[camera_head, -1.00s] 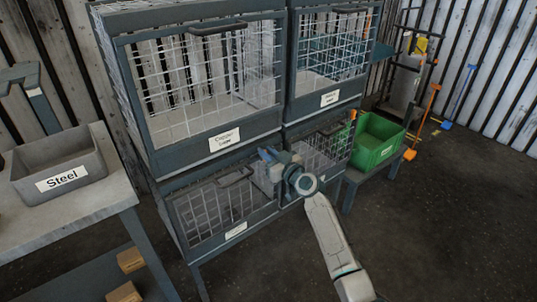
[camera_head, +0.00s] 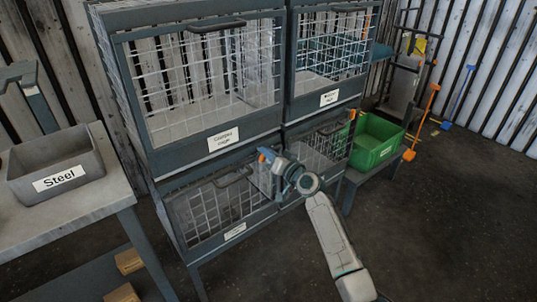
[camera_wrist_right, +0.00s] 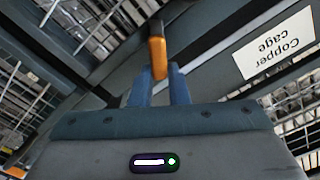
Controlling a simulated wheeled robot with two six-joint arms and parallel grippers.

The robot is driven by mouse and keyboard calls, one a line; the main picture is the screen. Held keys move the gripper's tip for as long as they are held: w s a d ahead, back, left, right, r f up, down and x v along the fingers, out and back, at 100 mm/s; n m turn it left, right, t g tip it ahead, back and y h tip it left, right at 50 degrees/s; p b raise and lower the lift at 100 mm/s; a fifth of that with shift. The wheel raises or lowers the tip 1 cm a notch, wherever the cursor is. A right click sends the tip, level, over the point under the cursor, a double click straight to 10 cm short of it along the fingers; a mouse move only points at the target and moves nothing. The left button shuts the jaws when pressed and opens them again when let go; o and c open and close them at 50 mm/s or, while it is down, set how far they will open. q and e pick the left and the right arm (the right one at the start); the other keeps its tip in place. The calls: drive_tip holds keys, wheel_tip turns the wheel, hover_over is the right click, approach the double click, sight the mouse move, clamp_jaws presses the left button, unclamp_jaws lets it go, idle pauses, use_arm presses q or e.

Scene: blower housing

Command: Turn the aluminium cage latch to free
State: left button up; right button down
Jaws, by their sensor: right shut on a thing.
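The latch is an orange-tipped lever on a dark stem. Its orange grip (camera_wrist_right: 157,52) lies between my blue right fingertips in the right wrist view. In the head view the orange tip (camera_head: 265,154) shows at the front of my right gripper (camera_head: 276,161). The gripper is shut on it, at the upper right corner of the lower left wire cage (camera_head: 215,208), below the cage labelled Copper. The lower cage's label (camera_head: 235,231) is too small to read. My fingers and wrist hide the latch's base. My left gripper is not in view.
The Copper cage (camera_head: 152,95) stands directly above, with its label (camera_wrist_right: 277,45) close by in the wrist view. Other wire cages stand to the right. A green bin (camera_head: 375,143) is farther right. A grey Steel bin (camera_head: 57,165) sits on a bench at left. The floor in front is clear.

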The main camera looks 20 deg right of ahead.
use_arm(q)
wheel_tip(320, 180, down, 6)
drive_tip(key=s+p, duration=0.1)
drive_tip(key=p, duration=0.1)
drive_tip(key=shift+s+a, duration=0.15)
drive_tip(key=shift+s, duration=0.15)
use_arm(e)
drive_tip(key=shift+d+f+m, duration=0.1)
drive_tip(key=shift+f+m, duration=0.1)
drive_tip(key=shift+m, duration=1.7)
drive_tip(key=shift+d+f+m, duration=0.1)
drive_tip(key=shift+f+m, duration=0.05)
drive_tip(key=shift+m, duration=1.75)
drive_tip(key=shift+d+f+m, duration=0.1)
drive_tip(key=shift+f+m, duration=0.1)
drive_tip(key=shift+m, duration=1.7)
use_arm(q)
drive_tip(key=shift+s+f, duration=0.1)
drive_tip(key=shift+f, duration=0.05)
use_arm(e)
drive_tip(key=c, duration=1.5)
unclamp_jaws()
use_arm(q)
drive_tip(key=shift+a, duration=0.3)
use_arm(e)
drive_tip(key=shift+o, duration=0.5)
